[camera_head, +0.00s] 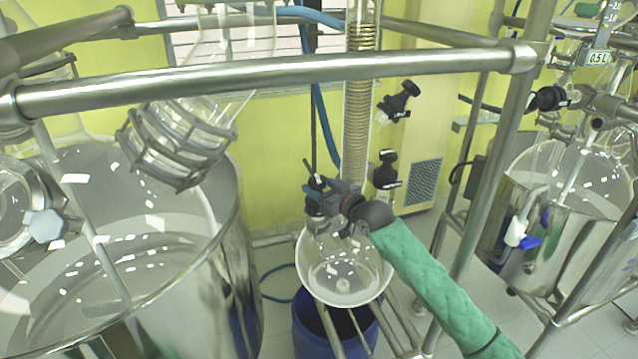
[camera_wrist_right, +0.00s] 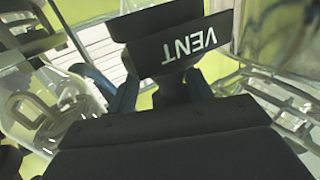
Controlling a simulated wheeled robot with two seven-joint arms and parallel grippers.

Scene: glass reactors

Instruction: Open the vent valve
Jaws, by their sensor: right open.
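The vent valve has a black handle with a white "VENT" label, upside down in the right wrist view (camera_wrist_right: 185,42). In the head view its small black knob (camera_head: 316,184) shows at the top of the round glass flask (camera_head: 345,272), partly hidden by my gripper. My right gripper (camera_head: 334,190) is at the valve, its arm in a green sleeve coming from the lower right. In the wrist view its bluish fingers stand open on either side of the black part below the label. I cannot tell whether they touch it. My left gripper is not in view.
A metal rail (camera_head: 280,82) crosses in front, above the gripper. Two other black valves (camera_head: 400,101) (camera_head: 386,170) stand right of the glass coil column (camera_head: 358,100). A large steel vessel (camera_head: 236,262) fills the left. A blue drum (camera_head: 330,338) stands below the flask.

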